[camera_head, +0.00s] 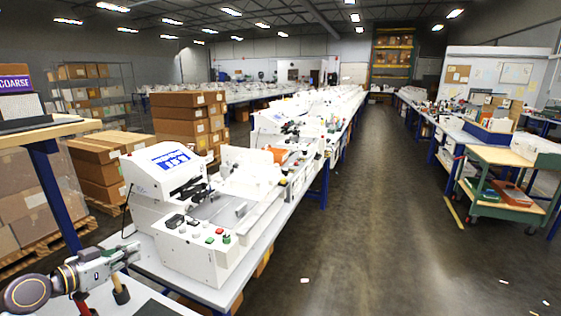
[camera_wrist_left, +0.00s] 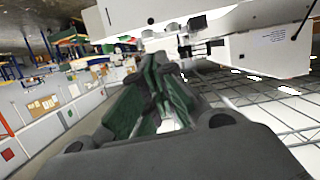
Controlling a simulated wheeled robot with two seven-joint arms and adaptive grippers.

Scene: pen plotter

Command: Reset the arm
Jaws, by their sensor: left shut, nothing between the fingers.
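My left arm comes in at the lower left in the head view. My left gripper (camera_head: 132,250) is shut and empty, in front of and to the left of the nearest white plotter. In the left wrist view the gripper (camera_wrist_left: 165,75) shows dark fingers with green parts, close together, with nothing seen between them. The nearest plotter (camera_head: 180,250) is a white machine with a blue label and several buttons on its front panel. It stands on a long table, apart from the gripper. My right gripper is not in view.
A long table (camera_head: 222,296) carries a row of white machines into the distance. Brown boxes (camera_head: 100,145) are stacked at the left. A green cart (camera_head: 490,205) stands at the right. The floor aisle (camera_head: 390,190) is mostly clear. A small tan-and-dark item (camera_head: 121,292) is below the gripper.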

